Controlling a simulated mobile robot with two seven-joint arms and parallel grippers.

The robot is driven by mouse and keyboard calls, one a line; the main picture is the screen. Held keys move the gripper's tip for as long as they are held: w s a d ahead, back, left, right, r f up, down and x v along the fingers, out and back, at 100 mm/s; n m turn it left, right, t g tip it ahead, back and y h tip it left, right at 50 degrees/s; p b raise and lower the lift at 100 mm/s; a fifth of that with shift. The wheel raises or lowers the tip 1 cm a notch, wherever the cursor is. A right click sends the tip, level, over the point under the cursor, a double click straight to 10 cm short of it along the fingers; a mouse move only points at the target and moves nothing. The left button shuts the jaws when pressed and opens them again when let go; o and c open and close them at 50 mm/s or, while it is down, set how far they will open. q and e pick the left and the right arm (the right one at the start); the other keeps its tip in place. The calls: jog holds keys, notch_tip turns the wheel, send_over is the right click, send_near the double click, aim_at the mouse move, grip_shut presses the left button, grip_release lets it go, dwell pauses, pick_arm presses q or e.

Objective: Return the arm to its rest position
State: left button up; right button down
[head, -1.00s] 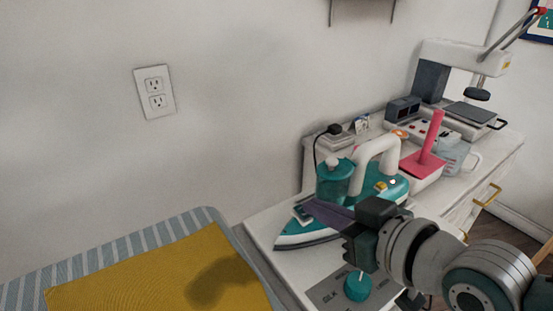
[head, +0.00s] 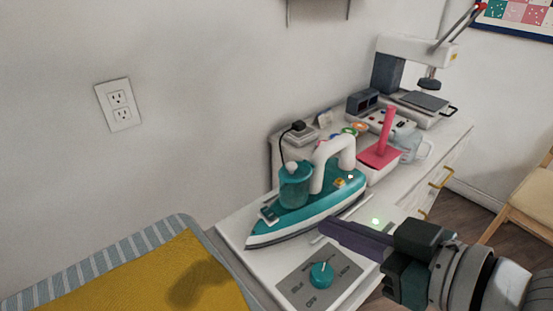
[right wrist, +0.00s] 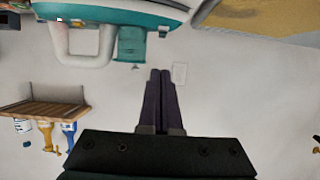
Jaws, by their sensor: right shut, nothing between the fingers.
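My right gripper (head: 342,238) is shut and empty in the head view, in front of and to the right of the iron. Its dark fingers also show pressed together in the right wrist view (right wrist: 160,78). The teal and white iron (head: 312,206) stands on the white cabinet top. A panel with a teal dial (head: 321,275) sits in front of the iron, and a small green light (head: 375,221) glows beyond my fingers. My left gripper is not in view.
A yellow cloth (head: 130,280) lies on a striped ironing board (head: 95,262) at the left. Behind the iron are a pink object (head: 385,140) and a white machine (head: 418,52). A wooden chair (head: 530,205) stands at the right.

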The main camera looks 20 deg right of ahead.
jog(key=shift+s, duration=0.1)
dwell(0.4)
jog(key=s+r+m+g+h, duration=0.2)
jog(key=s+g+h, duration=0.3)
jog(key=s+g, duration=0.7)
jog(key=s+r+t+p, duration=0.2)
jog(key=s+r+p, duration=0.1)
jog(key=r+p, duration=3.4)
jog(key=shift+s+d+r+t+p, duration=0.15)
jog(key=shift+d+r+t+p, duration=0.15)
jog(key=shift+p, duration=0.45)
